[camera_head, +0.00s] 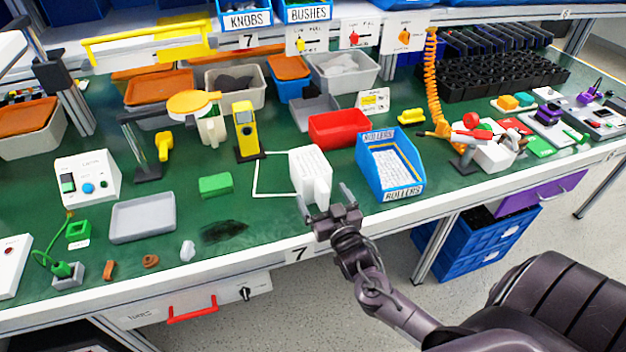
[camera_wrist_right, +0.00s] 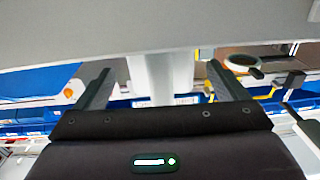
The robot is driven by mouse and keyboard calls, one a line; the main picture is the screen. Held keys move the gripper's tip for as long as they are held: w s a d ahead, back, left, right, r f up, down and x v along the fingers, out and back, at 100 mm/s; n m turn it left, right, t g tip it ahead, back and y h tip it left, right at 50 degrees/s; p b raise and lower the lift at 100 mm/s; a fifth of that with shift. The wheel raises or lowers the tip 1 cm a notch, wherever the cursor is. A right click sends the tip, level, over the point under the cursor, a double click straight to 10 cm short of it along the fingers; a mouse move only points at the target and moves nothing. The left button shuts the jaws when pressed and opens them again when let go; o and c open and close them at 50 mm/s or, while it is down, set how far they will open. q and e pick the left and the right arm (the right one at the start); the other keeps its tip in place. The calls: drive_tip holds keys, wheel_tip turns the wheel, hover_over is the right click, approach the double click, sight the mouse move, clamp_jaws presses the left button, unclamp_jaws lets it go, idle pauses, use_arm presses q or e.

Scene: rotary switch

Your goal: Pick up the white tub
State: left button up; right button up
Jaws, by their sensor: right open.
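The white tub (camera_head: 311,174), a small upright box-like thing, stands on the green mat near the bench's front edge, beside a white outline. My right gripper (camera_head: 326,200) is open, with its fingers at the near side of the tub. In the right wrist view, a white thing (camera_wrist_right: 160,78) that looks like the tub shows between the two open fingers (camera_wrist_right: 165,88). I cannot tell whether the fingers touch it. My left gripper is not in view.
A blue rollers bin (camera_head: 391,167) stands close to the right of the tub. A red bin (camera_head: 339,128) is behind it. A yellow meter (camera_head: 246,132) stands behind left, and a green block (camera_head: 215,185) lies to the left.

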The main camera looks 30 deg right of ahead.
sight(313, 181)
drive_tip(key=w, duration=0.2)
drive_tip(key=shift+w+d+r, duration=0.15)
drive_tip(key=shift+w+d, duration=0.05)
drive_tip(key=shift+w, duration=0.4)
drive_tip(key=shift+c, duration=0.3)
drive_tip(key=c, duration=0.8)
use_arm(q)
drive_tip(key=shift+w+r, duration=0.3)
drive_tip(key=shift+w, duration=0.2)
use_arm(e)
drive_tip(key=shift+c, duration=0.3)
drive_tip(key=shift+r, duration=0.1)
